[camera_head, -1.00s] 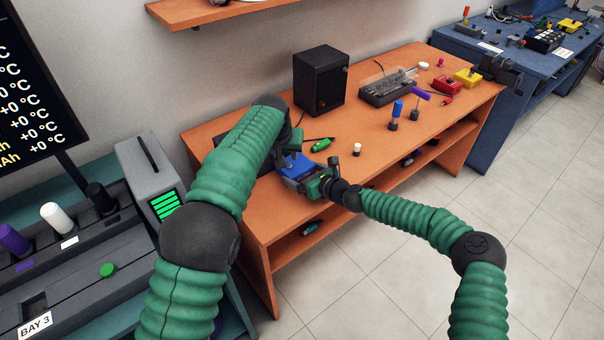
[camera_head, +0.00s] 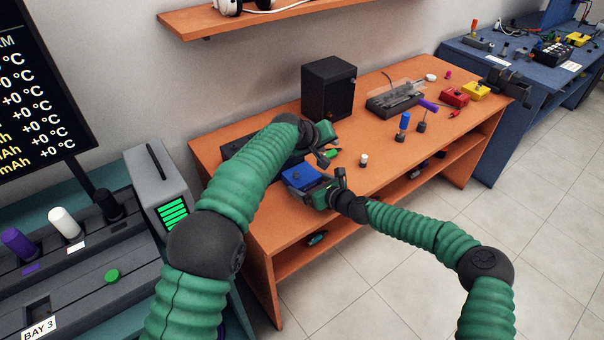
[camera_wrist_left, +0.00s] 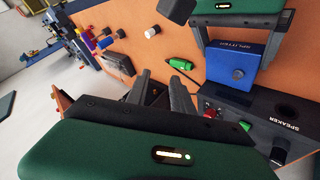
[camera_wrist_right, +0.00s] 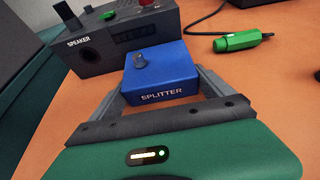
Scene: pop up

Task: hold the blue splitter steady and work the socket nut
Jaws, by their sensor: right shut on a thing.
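The blue splitter (camera_head: 300,178) sits on the orange bench near its front edge; in the right wrist view the blue box (camera_wrist_right: 160,85) reads SPLITTER. My right gripper (camera_head: 322,191) is shut on the splitter, with a finger along each side. A small grey nut (camera_wrist_right: 139,60) stands on the splitter's top, and it also shows in the left wrist view (camera_wrist_left: 238,73). My left gripper (camera_head: 326,157) is open and empty, behind and right of the splitter. It is apart from the nut and close to a green plug (camera_wrist_left: 181,65) lying on the bench.
A dark speaker box (camera_wrist_right: 110,42) stands directly behind the splitter.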

